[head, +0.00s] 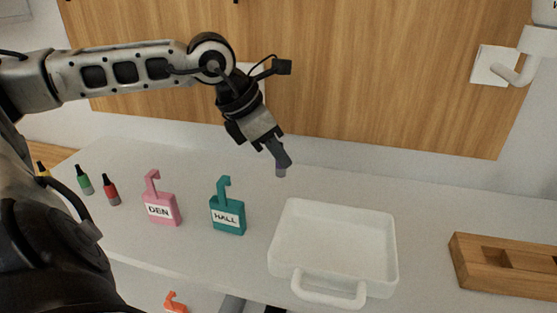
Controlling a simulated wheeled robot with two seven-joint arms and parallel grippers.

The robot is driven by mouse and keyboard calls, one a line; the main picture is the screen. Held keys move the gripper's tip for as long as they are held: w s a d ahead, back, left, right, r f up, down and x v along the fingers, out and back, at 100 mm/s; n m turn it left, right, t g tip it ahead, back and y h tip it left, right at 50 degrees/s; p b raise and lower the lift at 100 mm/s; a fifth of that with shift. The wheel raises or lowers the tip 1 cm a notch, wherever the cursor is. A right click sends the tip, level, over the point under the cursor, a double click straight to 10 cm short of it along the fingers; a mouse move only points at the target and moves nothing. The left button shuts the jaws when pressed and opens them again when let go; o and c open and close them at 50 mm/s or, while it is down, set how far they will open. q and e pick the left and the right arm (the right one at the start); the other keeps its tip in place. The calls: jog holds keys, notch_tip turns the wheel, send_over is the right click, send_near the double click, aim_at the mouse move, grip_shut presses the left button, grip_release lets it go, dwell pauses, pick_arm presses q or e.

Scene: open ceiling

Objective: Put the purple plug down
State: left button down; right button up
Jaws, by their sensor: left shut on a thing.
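My left gripper (279,156) reaches in from the upper left and points down, above the counter behind the white tray. It is shut on the purple plug (281,172); only the plug's small greyish-purple lower end shows below the fingers. The rest of the plug is hidden by the fingers. The plug looks held clear of the counter (420,205). My right gripper is not in view.
A white tray (333,288) with a front handle is empty. A wooden block with slots (500,280) lies at right. A teal HALL tag (228,216), a pink DEN tag (161,208), and red (111,190) and green (85,180) plugs stand at left. An orange hooked piece (175,303) shows lower down.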

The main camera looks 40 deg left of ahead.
aim_at(277, 173)
pick_arm(q)
jog(key=shift+w+a+f, duration=0.1)
jog(key=shift+w+f, duration=0.1)
jog(key=shift+f, duration=1.8)
jog(key=c, duration=1.4)
grip_release()
jog(key=shift+b, duration=0.3)
jog(key=shift+o, duration=0.2)
jog(key=shift+r, duration=0.4)
jog(key=v, duration=1.1)
jog(key=shift+s+r+b, duration=0.2)
jog(key=shift+s+b, duration=0.05)
jog(key=shift+b, duration=0.05)
